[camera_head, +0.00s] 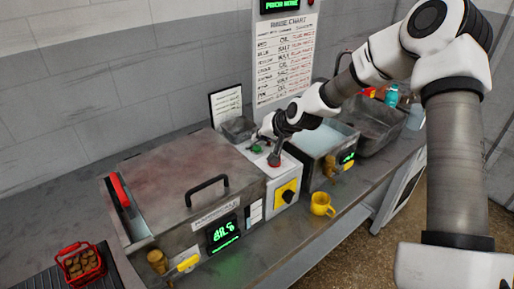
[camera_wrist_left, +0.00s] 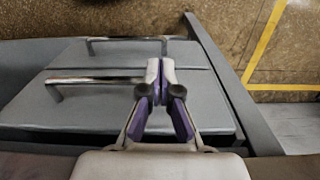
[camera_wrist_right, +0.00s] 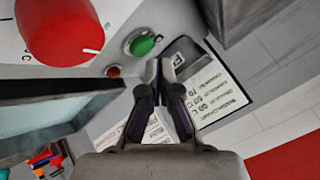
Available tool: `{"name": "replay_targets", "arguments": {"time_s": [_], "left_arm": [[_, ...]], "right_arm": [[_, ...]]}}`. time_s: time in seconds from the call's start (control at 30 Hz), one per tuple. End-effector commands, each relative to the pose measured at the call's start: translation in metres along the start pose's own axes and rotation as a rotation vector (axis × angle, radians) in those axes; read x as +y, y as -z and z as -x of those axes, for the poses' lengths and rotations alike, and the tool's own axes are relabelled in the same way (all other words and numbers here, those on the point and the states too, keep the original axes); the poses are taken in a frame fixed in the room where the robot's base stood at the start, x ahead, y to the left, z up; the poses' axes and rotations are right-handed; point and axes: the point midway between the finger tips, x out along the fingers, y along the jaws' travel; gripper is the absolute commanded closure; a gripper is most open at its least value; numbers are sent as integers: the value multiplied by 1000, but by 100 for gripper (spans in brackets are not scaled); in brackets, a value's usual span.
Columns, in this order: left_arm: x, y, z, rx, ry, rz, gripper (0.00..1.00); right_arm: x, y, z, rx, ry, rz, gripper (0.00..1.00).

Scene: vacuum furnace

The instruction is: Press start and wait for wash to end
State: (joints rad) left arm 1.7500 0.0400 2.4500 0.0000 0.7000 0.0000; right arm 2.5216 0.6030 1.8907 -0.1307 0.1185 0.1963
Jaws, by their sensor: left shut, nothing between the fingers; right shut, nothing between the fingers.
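The steel washer with its closed lid (camera_head: 180,178) and black handle stands left of centre in the head view. A green-lit display (camera_head: 223,234) is on its front. A white control box (camera_head: 284,186) is beside it. The green button (camera_wrist_right: 141,43) shows close in the right wrist view, near a large red knob (camera_wrist_right: 60,28) and a small dark red button (camera_wrist_right: 113,72). My right gripper (camera_wrist_right: 160,66) is shut and empty, its tips just below the green button in that picture; I cannot tell if they touch it. My left gripper (camera_wrist_left: 159,66) is shut and empty, above a grey handled surface.
A red basket (camera_head: 80,262) with brown parts is at the lower left. A yellow cup (camera_head: 321,204) stands on the bench front. An open bath (camera_head: 325,140) and a grey sink (camera_head: 372,125) are to the right. A chart (camera_head: 284,55) hangs on the wall.

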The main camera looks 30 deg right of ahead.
Motion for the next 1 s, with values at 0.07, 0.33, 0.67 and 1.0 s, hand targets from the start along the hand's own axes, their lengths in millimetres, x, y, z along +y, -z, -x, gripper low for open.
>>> {"name": "replay_targets", "arguments": {"time_s": [0.07, 0.33, 0.67, 1.0], "left_arm": [[0, 0, 0, 0, 0, 0, 100], [0, 0, -1, 0, 0, 0, 100], [0, 0, -7, 0, 0, 0, 100], [0, 0, -9, 0, 0, 0, 100]], "right_arm": [[0, 0, 0, 0, 0, 0, 100], [1, -1, -1, 0, 0, 0, 100], [4, -4, -5, 0, 0, 0, 100], [5, -6, -6, 0, 0, 0, 100]]}}
